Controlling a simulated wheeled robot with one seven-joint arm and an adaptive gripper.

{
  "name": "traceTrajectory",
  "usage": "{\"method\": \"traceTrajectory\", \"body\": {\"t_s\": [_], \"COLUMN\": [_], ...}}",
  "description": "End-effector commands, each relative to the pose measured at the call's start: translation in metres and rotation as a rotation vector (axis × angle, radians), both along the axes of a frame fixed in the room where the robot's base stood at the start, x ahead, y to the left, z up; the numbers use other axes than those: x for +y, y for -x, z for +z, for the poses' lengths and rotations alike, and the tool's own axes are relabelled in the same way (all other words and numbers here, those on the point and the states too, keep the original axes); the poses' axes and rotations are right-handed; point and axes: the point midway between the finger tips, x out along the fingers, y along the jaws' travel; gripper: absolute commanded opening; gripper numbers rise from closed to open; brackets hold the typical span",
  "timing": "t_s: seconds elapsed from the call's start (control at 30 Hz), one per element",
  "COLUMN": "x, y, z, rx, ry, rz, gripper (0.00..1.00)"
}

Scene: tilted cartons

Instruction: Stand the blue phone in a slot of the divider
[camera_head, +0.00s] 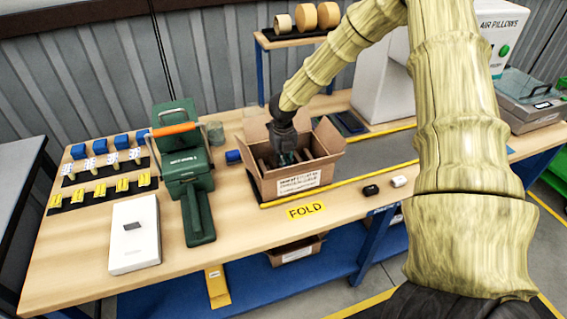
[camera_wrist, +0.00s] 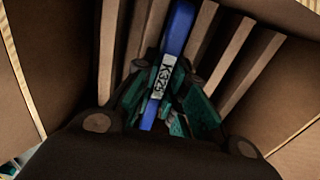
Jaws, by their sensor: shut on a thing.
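The blue phone (camera_wrist: 176,34) shows edge-on in the wrist view, with a white label reading something like "K32". My gripper (camera_wrist: 165,105) is shut on it, with green fingertip pads on both sides. The phone lies among the brown upright divider (camera_wrist: 236,50) walls, inside the open carton (camera_wrist: 40,75). In the head view my gripper (camera_head: 286,158) reaches down into the carton (camera_head: 267,185), and the phone is not clearly visible there. Whether the phone's lower end touches the bottom of a slot is hidden.
The carton's flaps stand open around my gripper. A green machine with an orange handle (camera_head: 174,129) stands to the left, near a white box (camera_head: 134,234). A small blue roll (camera_head: 233,156) lies just left of the carton.

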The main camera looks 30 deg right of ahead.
Motion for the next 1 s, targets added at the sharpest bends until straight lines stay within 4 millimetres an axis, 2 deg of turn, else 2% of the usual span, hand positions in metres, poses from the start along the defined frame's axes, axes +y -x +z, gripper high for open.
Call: {"method": "traceTrajectory", "body": {"t_s": [0.3,0.33,0.43,0.47,0.83,1.0], "x": [0.0,0.0,0.0,0.0,0.0,0.0], "y": [0.0,0.0,0.0,0.0,0.0,-0.001], "z": [0.0,0.0,0.0,0.0,0.002,0.019], "rx": [0.0,0.0,0.0,0.0,0.0,-0.002], "ry": [0.0,0.0,0.0,0.0,0.0,-0.001], "rz": [0.0,0.0,0.0,0.0,0.0,-0.001], "gripper": [0.0,0.17,0.35,0.38,0.38,0.38]}}
